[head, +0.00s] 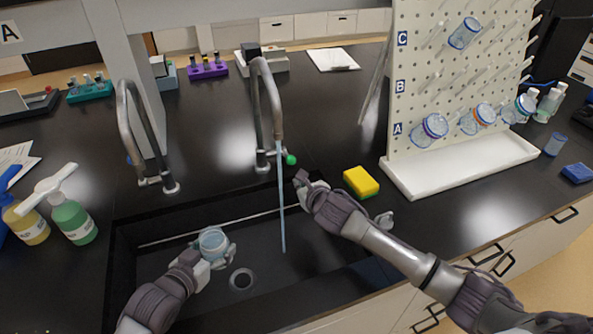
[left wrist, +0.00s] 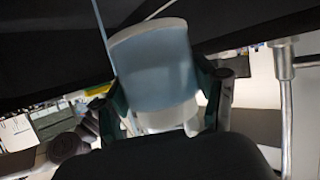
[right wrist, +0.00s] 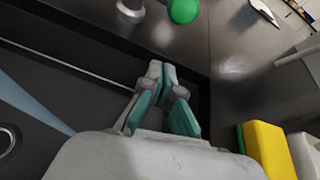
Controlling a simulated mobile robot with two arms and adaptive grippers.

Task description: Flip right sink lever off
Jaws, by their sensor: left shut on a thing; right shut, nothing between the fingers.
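The right sink tap (head: 262,105) has a lever with a green knob (head: 290,159) on its right side; the knob also shows at the top of the right wrist view (right wrist: 183,10). A stream of water (head: 281,205) falls from this tap into the sink. My right gripper (head: 302,181) is shut and empty, just in front of the green knob and apart from it; its closed fingers show in the right wrist view (right wrist: 162,78). My left gripper (head: 222,252) is shut on a clear bluish container (head: 212,241) over the sink, left of the stream. The container fills the middle of the left wrist view (left wrist: 155,68).
The left tap (head: 135,130) stands behind the sink's left part. A yellow-green sponge (head: 361,182) lies right of my right gripper. A pegboard rack (head: 450,75) with jars stands further right. Bottles (head: 75,222) stand left of the black sink (head: 130,270).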

